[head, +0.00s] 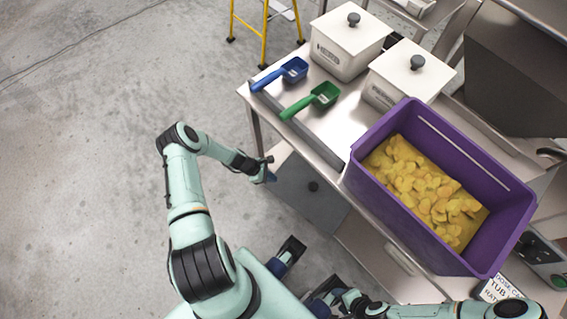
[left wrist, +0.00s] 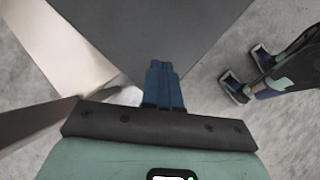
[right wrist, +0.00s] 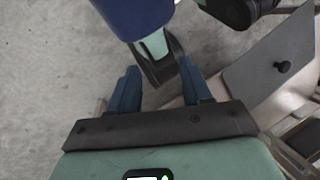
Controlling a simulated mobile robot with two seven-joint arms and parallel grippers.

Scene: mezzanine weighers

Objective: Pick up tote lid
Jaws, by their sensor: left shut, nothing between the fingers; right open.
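A flat dark grey panel with a black knob, which looks like the tote lid (head: 300,203), lies low beside the steel bench, over a pale surface. It fills the upper middle of the left wrist view (left wrist: 150,40) and shows with its knob at the right of the right wrist view (right wrist: 262,72). My left gripper (head: 268,176) is shut and empty near the panel's upper left edge in the head view; its blue fingers meet in the left wrist view (left wrist: 164,78). My right gripper (right wrist: 158,85) is open and empty, apart from the panel.
A purple tote (head: 352,180) of yellow-orange pieces stands open on the bench (head: 335,128). Two white bins with knobbed lids (head: 345,62) (head: 395,90), a blue scoop (head: 294,70) and a green scoop (head: 324,95) are behind it. A yellow ladder (head: 264,35) stands beyond. The left floor is clear.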

